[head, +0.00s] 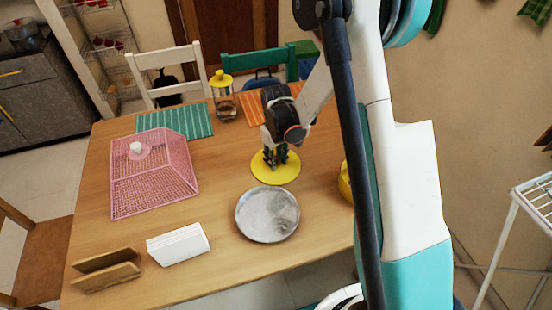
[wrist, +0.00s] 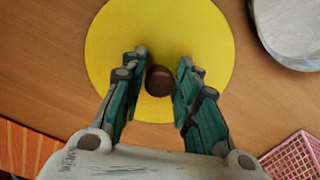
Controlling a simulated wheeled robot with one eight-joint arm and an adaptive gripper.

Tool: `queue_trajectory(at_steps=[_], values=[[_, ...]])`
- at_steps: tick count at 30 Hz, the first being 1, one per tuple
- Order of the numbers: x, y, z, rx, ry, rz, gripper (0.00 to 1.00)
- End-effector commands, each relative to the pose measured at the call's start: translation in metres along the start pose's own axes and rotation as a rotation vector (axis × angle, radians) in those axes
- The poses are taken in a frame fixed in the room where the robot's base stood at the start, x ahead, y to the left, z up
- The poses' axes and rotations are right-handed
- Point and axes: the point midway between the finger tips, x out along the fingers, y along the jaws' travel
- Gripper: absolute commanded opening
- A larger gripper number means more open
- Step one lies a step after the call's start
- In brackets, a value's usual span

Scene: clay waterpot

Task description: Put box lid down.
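A round, flat yellow lid (head: 262,176) lies at or just above the wooden table top; I cannot tell if there is a gap under it. The wrist view shows the lid (wrist: 215,45) with a round brown knob (wrist: 159,81) at its middle. My gripper (head: 276,161) points down over the lid. The head view hides the knob behind the fingers. A yellow rounded vessel (head: 345,183) shows partly behind my arm at the right.
A grey metal plate (head: 267,214) lies just in front of the lid. A pink mesh cover (head: 150,190), white holder (head: 178,244), wooden holder (head: 106,270), yellow-topped jar (head: 223,101) and mats stand around. Bare table (head: 222,172) lies left of the lid.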

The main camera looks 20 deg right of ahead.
Motion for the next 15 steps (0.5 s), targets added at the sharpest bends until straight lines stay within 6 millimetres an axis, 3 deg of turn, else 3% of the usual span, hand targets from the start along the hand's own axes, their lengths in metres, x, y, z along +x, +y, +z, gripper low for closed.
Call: queue_trajectory(at_steps=[11, 15], values=[[-0.002, 0.000, 0.000, 0.000, 0.000, 0.000, 0.42], [-0.013, 0.000, 0.000, 0.000, 0.000, 0.000, 0.42]])
